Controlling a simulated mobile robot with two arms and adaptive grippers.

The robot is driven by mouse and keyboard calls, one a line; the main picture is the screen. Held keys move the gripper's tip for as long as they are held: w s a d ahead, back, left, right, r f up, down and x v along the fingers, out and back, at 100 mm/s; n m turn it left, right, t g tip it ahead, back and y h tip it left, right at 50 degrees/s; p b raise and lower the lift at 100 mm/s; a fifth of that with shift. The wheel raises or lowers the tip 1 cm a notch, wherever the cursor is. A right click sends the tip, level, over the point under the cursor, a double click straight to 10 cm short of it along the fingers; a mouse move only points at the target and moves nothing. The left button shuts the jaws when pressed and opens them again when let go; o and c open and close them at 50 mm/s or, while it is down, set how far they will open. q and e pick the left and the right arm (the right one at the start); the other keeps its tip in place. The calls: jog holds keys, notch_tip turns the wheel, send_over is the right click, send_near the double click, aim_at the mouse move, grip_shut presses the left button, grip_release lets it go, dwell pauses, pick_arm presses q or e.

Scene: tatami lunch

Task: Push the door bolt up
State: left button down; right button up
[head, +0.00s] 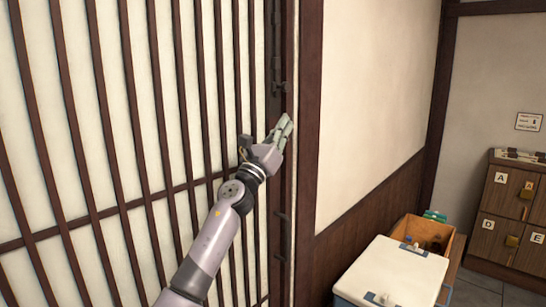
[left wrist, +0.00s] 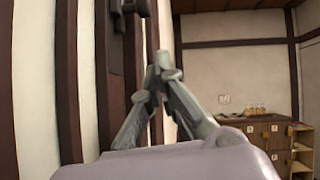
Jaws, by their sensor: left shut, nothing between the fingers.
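The slatted sliding door (head: 150,130) fills the left of the head view. A dark metal door bolt (head: 277,50) runs vertically on its right edge, with a small knob (head: 283,88) at its lower end. My left gripper (head: 286,122) is shut and empty, just below the knob and apart from it in the picture. In the left wrist view the closed fingertips (left wrist: 162,62) point up, and dark bolt hardware (left wrist: 128,12) shows above and left of them. My right gripper is not in view.
Further dark fittings (head: 281,216) sit lower on the door edge. A dark post and pale wall (head: 365,90) stand to the right. A white-lidded cooler (head: 395,270), a wooden box (head: 441,243) and lettered lockers (head: 510,215) are at lower right.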

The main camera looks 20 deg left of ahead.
pick_arm(q)
jog(key=v, duration=0.8)
jog(key=shift+a+b, duration=0.35)
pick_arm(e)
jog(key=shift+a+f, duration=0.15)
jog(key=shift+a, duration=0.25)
pick_arm(q)
jog(key=shift+a+r, duration=0.1)
jog(key=shift+a, duration=0.05)
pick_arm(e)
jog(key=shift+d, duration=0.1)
